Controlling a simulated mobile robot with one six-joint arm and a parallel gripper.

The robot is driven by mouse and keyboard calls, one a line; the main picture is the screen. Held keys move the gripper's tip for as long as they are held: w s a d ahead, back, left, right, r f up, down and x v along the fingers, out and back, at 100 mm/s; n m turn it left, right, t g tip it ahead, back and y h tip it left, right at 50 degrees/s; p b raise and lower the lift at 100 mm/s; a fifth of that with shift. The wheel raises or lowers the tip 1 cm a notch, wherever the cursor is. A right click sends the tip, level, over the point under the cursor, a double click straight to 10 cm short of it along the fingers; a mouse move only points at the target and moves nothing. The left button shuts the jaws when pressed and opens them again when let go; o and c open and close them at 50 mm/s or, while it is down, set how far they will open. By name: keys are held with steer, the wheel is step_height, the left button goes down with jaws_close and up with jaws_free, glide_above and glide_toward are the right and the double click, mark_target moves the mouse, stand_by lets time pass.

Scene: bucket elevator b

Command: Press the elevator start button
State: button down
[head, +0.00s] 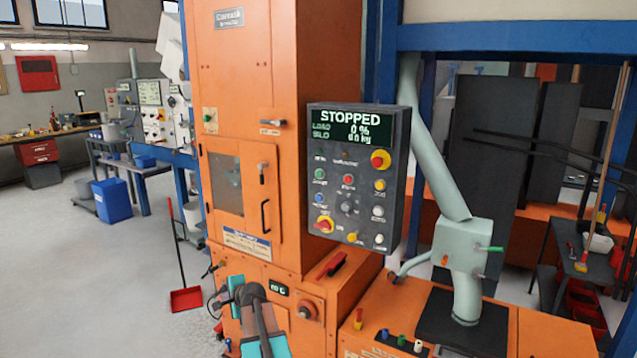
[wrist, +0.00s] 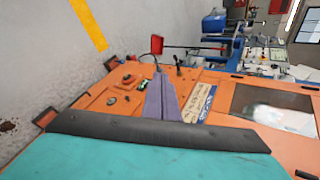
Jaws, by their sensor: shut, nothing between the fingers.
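The dark grey control panel (head: 357,168) hangs on the orange elevator, its screen (head: 347,127) reading STOPPED, LOAD 0 %, SILO 0.0 kg. A green button (head: 320,174) sits upper left among several red, yellow, blue, white and black controls. The small labels are unreadable, so I cannot confirm which is start. My gripper (head: 252,292) is low in front of the elevator's base, below and left of the panel, touching no button that I can see. In the wrist view my gripper's fingers (wrist: 160,76) are together and empty. The button panel is not visible there.
The orange elevator body (head: 241,65) has a windowed door with a black handle (head: 265,215). A pale pipe (head: 440,180) stands right of the panel. Open floor lies left, with a red dustpan (head: 186,299).

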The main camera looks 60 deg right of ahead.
mark_target(319, 174)
steer(key=s+d+r+m+h+p, duration=0.1)
steer(key=s+d+r+m+h, duration=0.2)
steer(key=d+r, duration=0.5)
steer(key=s+d+r+m+t+h+p, duration=0.1)
steer(key=s+d+r+m, duration=0.3)
steer(key=d+r, duration=0.5)
steer(key=s+d+r+m+h+p, duration=0.2)
steer(key=s+d+r+m+h, duration=0.2)
steer(key=r, duration=1.4)
steer(key=s+d, duration=0.3)
steer(key=d, duration=0.1)
steer(key=shift+s+d+t+h+p, duration=0.25)
steer(key=shift+d+t+h+p, duration=0.05)
steer(key=shift+d, duration=0.05)
steer(key=shift+d, duration=0.1)
steer(key=shift+d+b, duration=1.85)
steer(key=shift+d, duration=2.45)
steer(key=shift+d, duration=0.8)
steer(key=shift+a, duration=0.85)
